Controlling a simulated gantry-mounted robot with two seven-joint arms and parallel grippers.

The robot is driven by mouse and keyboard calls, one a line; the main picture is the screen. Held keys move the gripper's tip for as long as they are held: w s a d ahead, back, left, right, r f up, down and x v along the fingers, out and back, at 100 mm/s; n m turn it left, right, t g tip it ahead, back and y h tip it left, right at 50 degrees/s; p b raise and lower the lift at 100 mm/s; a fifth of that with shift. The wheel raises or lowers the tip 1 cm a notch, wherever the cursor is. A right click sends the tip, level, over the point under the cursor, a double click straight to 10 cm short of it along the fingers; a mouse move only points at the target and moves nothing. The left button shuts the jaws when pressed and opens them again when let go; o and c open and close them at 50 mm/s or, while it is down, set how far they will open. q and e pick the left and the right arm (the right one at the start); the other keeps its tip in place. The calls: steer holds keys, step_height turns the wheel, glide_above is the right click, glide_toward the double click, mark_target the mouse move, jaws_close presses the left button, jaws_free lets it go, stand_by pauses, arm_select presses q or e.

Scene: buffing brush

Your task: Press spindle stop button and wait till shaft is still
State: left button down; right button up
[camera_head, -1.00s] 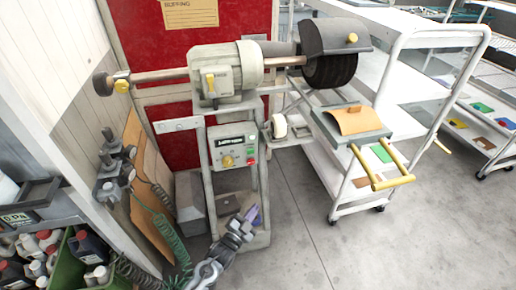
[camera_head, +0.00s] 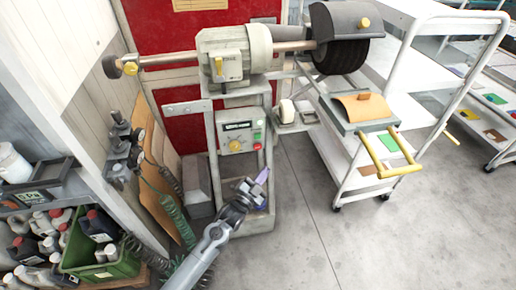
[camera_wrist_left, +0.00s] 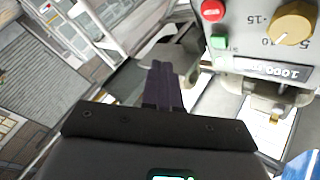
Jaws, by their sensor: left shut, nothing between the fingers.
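The control panel (camera_head: 240,132) of the buffing machine has a lit display, a yellow knob (camera_head: 235,146), a green button (camera_head: 257,136) and a red button (camera_head: 257,146) below it. In the left wrist view the panel is upside down, with the red button (camera_wrist_left: 212,10), green button (camera_wrist_left: 218,42) and display (camera_wrist_left: 283,70) at upper right. My left gripper (camera_head: 262,175) is shut and empty, below the panel and apart from the buttons. Its purple fingers (camera_wrist_left: 163,85) show in the wrist view. The shaft (camera_head: 170,58) carries a dark wheel (camera_head: 340,57); whether it turns I cannot tell. My right gripper is not in view.
A white cart (camera_head: 350,160) with a tray and tan curved piece (camera_head: 362,106) stands to the right. A green crate (camera_head: 125,265) with bottles is at lower left. Coiled hoses hang left of the machine stand. The floor at right front is clear.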

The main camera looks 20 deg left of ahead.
mark_target(258, 146)
arm_select(q)
steer(key=w+a+b, duration=0.4)
steer(key=w+b, duration=0.2)
steer(key=w, duration=0.1)
steer(key=shift+a, duration=0.4)
steer(key=shift+w+a+f+b, duration=0.1)
steer(key=shift+w+b, duration=0.1)
steer(key=shift+b, duration=0.25)
stand_by(1.6)
steer(key=shift+w+a, duration=0.15)
steer(key=shift+w, duration=0.05)
steer(key=shift+w+a+b, duration=0.2)
steer(key=shift+w+b, duration=0.1)
steer(key=shift+b, duration=0.2)
stand_by(0.6)
stand_by(0.5)
steer(key=shift+s+d+p, duration=0.45)
steer(key=shift+s+p, duration=0.2)
steer(key=shift+p, duration=0.25)
